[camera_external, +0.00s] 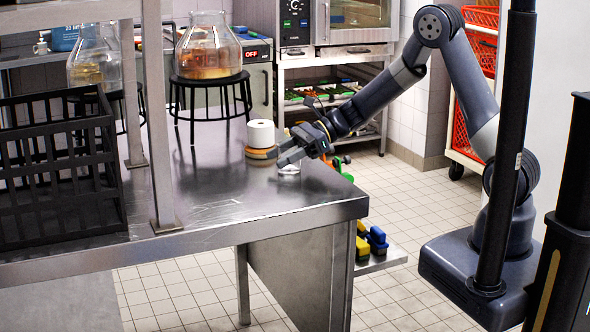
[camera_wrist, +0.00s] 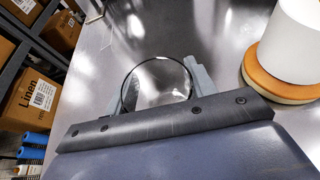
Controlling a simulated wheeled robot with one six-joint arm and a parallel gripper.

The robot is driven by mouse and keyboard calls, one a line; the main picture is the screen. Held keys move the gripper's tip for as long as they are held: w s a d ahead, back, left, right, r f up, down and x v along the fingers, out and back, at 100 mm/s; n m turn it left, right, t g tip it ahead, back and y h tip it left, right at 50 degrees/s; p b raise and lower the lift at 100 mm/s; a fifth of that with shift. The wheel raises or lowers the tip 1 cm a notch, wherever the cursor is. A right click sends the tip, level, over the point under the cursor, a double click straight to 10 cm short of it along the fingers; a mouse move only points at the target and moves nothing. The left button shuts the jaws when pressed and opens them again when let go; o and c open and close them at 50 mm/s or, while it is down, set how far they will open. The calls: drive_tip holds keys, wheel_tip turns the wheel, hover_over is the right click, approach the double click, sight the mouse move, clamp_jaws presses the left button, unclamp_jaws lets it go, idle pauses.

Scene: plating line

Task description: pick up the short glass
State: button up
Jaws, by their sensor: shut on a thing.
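The short glass (camera_wrist: 158,78) is clear and round-rimmed. In the wrist view it sits between the two fingers of my gripper (camera_wrist: 155,88), which is shut on it with a finger on each side. In the external view my gripper (camera_external: 284,158) is low over the steel table near its right end, and the glass (camera_external: 289,169) shows only as a small pale shape under the fingers. I cannot tell whether the glass touches the table or is slightly raised. Its lower part is hidden by my gripper in the wrist view.
A white cylinder (camera_external: 260,134) on an orange-brown round base (camera_external: 262,153) stands close beside my gripper. A black crate (camera_external: 60,185) and glass vessels on black stands, one with amber liquid (camera_external: 208,50), are farther left. The steel table (camera_external: 215,190) is clear in front.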

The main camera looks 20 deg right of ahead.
drive_tip(key=shift+c, duration=0.7)
